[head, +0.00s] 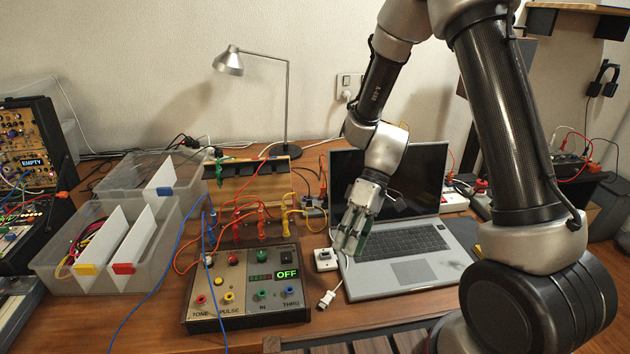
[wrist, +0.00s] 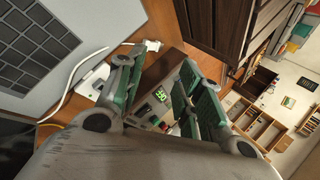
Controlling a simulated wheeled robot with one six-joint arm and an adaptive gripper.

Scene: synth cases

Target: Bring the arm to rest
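My arm comes in from the upper right in the head view and hangs bent, with its hand pointing down. My gripper (head: 349,243) is above the table, in front of the left side of the open laptop (head: 420,268). In the wrist view my gripper (wrist: 168,58) has its green-padded fingers spread apart, with nothing between them. Beyond the fingers is the synth box (wrist: 160,96) with its lit green display. That synth box (head: 243,283) stands left of my gripper in the head view and reads OFF.
A white adapter (head: 325,259) and cable lie just below my gripper. Patch cables rise from the synth box. Clear plastic bins (head: 110,242) with dividers stand at left, a silver lamp (head: 229,62) behind. A modular synth (head: 28,150) reads EMPTY. Air above the laptop's left is fairly open.

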